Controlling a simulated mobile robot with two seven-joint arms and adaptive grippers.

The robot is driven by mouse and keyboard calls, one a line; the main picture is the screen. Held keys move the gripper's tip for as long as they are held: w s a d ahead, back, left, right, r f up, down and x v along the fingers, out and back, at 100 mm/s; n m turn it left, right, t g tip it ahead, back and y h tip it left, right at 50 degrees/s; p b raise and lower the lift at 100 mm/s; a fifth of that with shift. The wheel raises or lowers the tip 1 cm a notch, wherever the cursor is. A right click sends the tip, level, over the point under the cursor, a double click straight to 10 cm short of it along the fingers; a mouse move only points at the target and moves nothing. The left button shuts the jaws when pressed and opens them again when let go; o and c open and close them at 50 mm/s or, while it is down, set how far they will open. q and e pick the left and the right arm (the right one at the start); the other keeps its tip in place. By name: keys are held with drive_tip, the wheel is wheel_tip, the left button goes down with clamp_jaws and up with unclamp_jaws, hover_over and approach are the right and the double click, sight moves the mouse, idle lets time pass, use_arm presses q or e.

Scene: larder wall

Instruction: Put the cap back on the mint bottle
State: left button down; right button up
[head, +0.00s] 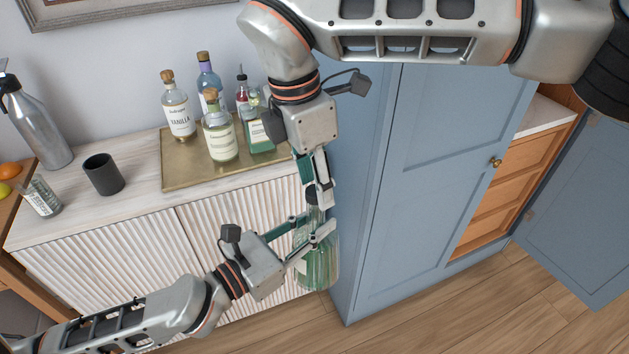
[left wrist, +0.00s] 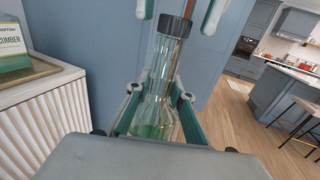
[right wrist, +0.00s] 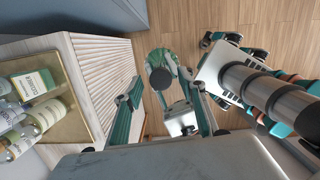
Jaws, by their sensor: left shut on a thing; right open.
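The mint bottle (head: 318,270), clear glass with green liquid, is held upright in front of the cabinet's right end. My left gripper (head: 312,244) is shut on its body, which also shows between the fingers in the left wrist view (left wrist: 157,98). The dark cap (left wrist: 174,26) sits on top of the bottle's neck; how tightly it is seated I cannot tell. My right gripper (head: 317,200) is above, pointing down and open. In the left wrist view its fingertips stand on either side of the cap, apart from it. The cap shows from above in the right wrist view (right wrist: 160,78).
A brass tray (head: 180,175) with several bottles stands on the fluted cabinet (head: 125,252). A dark cup (head: 103,174), a glass (head: 41,197) and a steel bottle (head: 38,125) are to its left. The blue cupboard (head: 405,200) stands close on the right.

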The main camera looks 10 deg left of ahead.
wheel_tip(320, 180, up, 4)
drive_tip(key=shift+r, duration=0.1)
drive_tip(key=shift+c, duration=0.3)
drive_tip(key=n, duration=0.5)
drive_tip(key=shift+r, duration=0.25)
drive_tip(key=n, duration=0.7)
drive_tip(key=shift+d+r+y, duration=0.1)
drive_tip(key=shift+r+y, duration=0.2)
drive_tip(key=shift+r, duration=0.1)
drive_tip(key=n, duration=0.4)
drive_tip(key=r+n, duration=0.1)
drive_tip(key=n, duration=0.2)
drive_tip(key=shift+g, duration=0.4)
drive_tip(key=n, duration=0.7)
drive_tip(key=shift+r+y, duration=0.35)
drive_tip(key=shift+y, duration=0.05)
